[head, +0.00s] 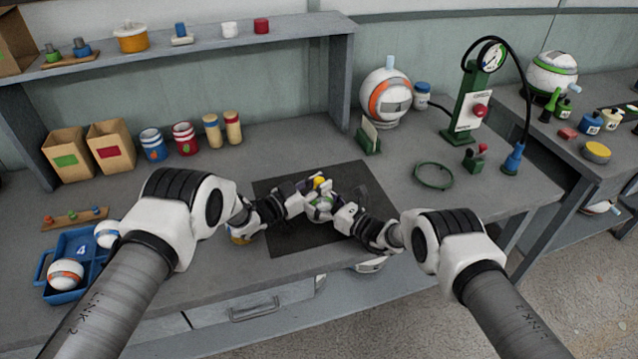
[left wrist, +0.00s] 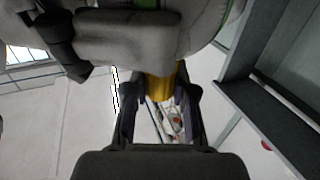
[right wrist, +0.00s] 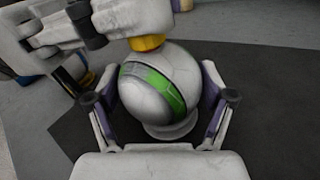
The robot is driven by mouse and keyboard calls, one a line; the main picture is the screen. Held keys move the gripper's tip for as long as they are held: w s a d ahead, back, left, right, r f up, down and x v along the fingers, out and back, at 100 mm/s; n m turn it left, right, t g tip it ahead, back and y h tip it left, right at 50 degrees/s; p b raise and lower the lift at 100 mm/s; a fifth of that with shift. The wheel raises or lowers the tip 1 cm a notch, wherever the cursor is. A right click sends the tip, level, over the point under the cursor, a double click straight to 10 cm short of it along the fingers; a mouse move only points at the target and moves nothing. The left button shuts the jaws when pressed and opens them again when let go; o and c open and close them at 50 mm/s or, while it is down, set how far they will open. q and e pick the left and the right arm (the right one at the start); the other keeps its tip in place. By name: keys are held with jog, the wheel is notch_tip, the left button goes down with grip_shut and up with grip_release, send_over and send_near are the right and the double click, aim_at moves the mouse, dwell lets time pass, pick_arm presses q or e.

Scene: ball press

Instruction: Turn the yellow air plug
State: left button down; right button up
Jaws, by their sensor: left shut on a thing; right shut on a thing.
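A white ball with a green stripe (head: 322,204) is over the dark mat (head: 283,238); in the right wrist view the ball (right wrist: 150,97) rests above a pale round base (right wrist: 175,130). The yellow air plug (head: 319,182) is at the top of the ball and also shows in the right wrist view (right wrist: 147,43). My left gripper (left wrist: 161,95) is shut on the yellow plug (left wrist: 162,87), its fingers on either side. My right gripper (right wrist: 160,100) is shut on the ball, one finger on each side. The grippers partly hide the ball in the head view.
A green press with a gauge (head: 478,95) stands at the back right, with a green ring (head: 433,175) in front. A blue tray (head: 47,270) with balls is at the left. Cans and bins line the back. The bench right of the mat is mostly clear.

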pick_arm(q)
jog(key=shift+r, duration=0.15)
jog(key=c, duration=0.9)
grip_release()
jog(key=shift+s, duration=0.1)
jog(key=v, duration=1.1)
jog(key=shift+s+a, duration=0.2)
jog(key=shift+a, duration=0.2)
